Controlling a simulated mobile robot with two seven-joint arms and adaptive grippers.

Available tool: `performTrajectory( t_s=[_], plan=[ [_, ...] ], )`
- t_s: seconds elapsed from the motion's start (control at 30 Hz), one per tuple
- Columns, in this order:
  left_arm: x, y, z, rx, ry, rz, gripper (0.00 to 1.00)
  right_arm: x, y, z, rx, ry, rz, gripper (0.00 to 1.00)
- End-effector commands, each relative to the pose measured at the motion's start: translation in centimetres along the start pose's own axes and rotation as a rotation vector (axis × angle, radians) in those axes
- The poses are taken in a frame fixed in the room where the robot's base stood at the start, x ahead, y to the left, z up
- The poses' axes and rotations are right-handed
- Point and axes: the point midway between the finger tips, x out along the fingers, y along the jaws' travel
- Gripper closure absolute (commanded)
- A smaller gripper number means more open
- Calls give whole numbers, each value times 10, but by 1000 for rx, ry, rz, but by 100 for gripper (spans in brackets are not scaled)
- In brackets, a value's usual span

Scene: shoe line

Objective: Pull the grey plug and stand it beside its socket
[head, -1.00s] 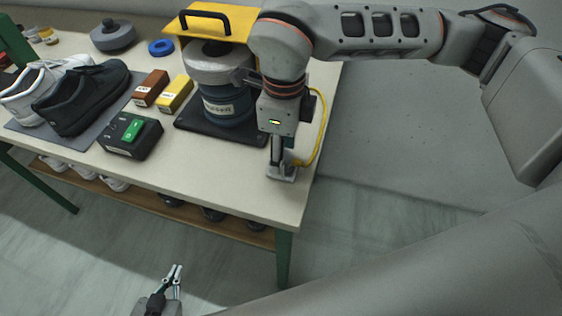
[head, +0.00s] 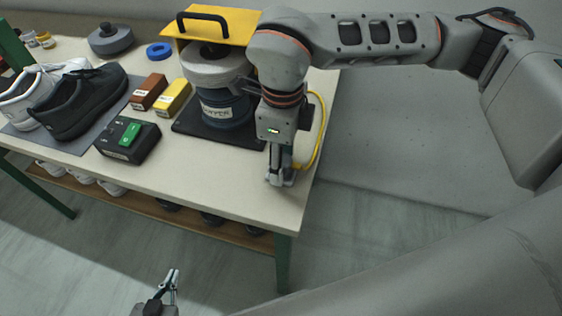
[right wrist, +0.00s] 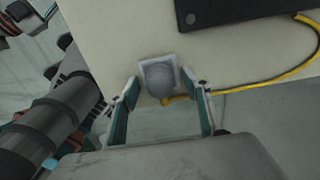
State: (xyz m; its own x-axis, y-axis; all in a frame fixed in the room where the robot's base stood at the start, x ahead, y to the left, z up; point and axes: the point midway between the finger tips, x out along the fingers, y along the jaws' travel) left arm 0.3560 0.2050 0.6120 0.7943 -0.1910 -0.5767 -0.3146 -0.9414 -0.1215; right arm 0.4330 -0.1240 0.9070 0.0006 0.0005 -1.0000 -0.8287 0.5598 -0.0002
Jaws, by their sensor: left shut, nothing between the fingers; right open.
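The grey plug (right wrist: 161,76) is a rounded grey knob, seen from above in the right wrist view. It sits on a pale square socket (right wrist: 143,63) near the table edge, with a yellow cable (right wrist: 265,81) running off to the right. How deep it sits cannot be told. My right gripper (right wrist: 159,84) is open and points down, a finger on either side of the plug; contact is not clear. In the head view this gripper (head: 280,176) largely hides plug and socket. My left gripper (head: 172,282) is shut and empty, low in front of the table.
A dark blue canister (head: 228,105) on a black base (head: 190,128) stands left of my right gripper, under a yellow plate (head: 232,25). A black box with a green switch (head: 130,135), yellow and brown blocks, and shoes (head: 80,105) are further left. Bare tabletop (head: 200,170) lies in front.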

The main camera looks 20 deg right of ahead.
Motion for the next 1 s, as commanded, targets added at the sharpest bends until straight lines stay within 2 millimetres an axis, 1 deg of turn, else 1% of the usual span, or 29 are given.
performTrajectory(
  t_s=[0.4,0.47,0.5,0.6,0.8,1.0],
  plan=[
    [0,0,0,0,0,0,100,0,0,0,1,1,0,52],
    [0,0,0,0,0,0,100,0,0,0,1,1,0,68],
    [0,0,0,0,0,0,100,0,0,0,1,1,0,78],
    [0,0,0,0,0,0,100,0,0,0,1,1,0,100],
    [0,0,-1,0,1,0,100,-1,0,0,0,0,0,100],
    [-2,-1,-7,2,6,-1,100,-8,0,0,0,-1,-1,100]
  ],
)
